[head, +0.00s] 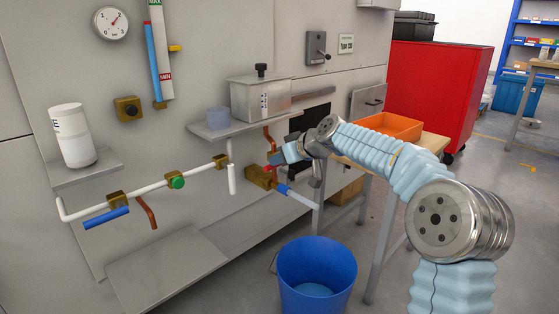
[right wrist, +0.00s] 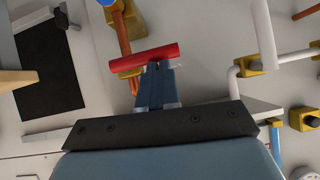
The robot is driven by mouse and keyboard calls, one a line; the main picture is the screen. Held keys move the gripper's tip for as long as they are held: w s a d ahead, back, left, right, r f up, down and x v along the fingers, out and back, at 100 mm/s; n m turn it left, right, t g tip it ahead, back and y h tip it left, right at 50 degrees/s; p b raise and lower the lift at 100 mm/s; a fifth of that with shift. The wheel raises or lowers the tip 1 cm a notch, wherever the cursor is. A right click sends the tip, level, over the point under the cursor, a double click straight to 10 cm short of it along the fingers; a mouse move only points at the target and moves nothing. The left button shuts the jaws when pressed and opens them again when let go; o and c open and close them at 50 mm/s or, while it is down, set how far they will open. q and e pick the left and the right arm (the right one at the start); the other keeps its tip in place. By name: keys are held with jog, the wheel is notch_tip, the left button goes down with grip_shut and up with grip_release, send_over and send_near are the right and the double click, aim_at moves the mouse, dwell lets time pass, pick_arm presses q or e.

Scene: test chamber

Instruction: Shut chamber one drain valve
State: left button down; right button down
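A drain valve with a red lever handle (right wrist: 143,58) shows in the right wrist view; the handle lies across the tips of my right gripper (right wrist: 156,68). The fingers are close together with no clear gap, their tips at the handle's edge; I see no grip around it. In the head view my right gripper (head: 277,159) is at the brass valve body (head: 260,178) under the metal box, and only a bit of red shows beside it. The link between the valve and chamber one cannot be read. My left gripper is not in view.
A blue bucket (head: 317,276) stands on the floor below the valve's blue-ended pipe. White piping with a blue lever (head: 106,218) and a green knob (head: 176,182) runs at left. An orange tray (head: 388,127) lies on a table behind my right arm.

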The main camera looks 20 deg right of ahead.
jog(key=shift+a, duration=0.1)
dwell(0.3)
